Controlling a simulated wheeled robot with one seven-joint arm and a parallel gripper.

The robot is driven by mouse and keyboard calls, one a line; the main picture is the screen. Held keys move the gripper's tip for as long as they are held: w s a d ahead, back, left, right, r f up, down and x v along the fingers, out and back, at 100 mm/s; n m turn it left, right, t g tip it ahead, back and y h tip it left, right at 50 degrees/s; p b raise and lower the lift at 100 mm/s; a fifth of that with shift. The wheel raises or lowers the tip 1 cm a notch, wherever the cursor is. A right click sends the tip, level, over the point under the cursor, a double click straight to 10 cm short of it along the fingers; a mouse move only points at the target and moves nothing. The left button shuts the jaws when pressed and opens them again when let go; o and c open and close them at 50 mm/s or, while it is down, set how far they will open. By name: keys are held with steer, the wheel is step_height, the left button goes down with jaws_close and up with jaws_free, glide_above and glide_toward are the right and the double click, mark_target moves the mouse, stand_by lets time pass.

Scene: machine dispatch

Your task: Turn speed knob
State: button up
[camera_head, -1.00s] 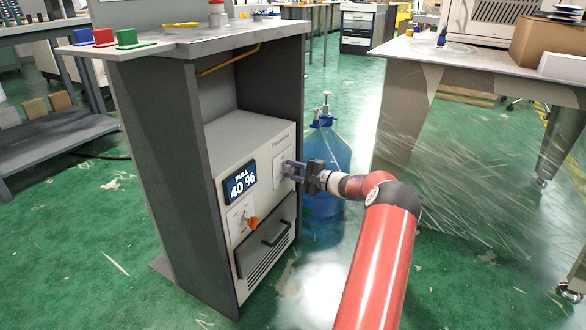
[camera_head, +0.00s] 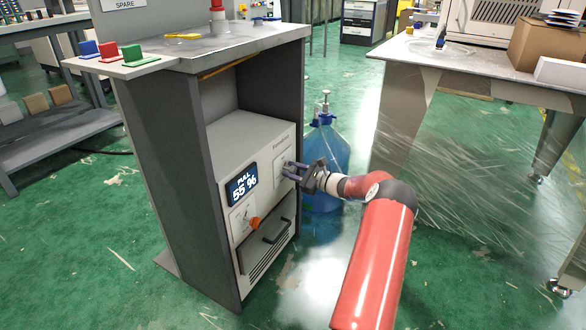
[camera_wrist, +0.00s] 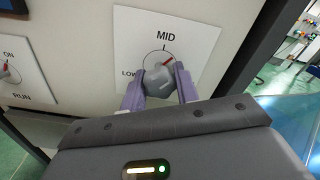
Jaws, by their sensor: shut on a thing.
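The speed knob (camera_wrist: 159,80) is a grey dial with a red pointer mark on a white plate (camera_wrist: 190,30) in the wrist view. The plate reads MID at the top and LOW at the left; the right side label is hidden. The red mark points up and slightly right, just past MID. My gripper (camera_wrist: 158,92) is shut on the knob, one purple finger on each side. In the head view my gripper (camera_head: 291,170) reaches the front of the machine (camera_head: 240,141). The display (camera_head: 242,187) reads PULL 55 %.
An orange switch (camera_head: 254,223) and a drawer with a dark handle (camera_head: 276,232) sit below the display. The cabinet's side panel (camera_head: 185,180) stands left. A blue bottle (camera_head: 328,155) stands behind my gripper. Green floor is open at the front left.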

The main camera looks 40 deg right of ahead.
steer(key=shift+f+m, duration=0.1)
steer(key=shift+m, duration=0.6)
steer(key=o, duration=1)
steer(key=shift+c, duration=0.2)
steer(key=shift+s, duration=0.1)
steer(key=v, duration=0.7)
steer(key=shift+s+p, duration=0.3)
steer(key=shift+s, duration=0.05)
steer(key=shift+d, duration=0.2)
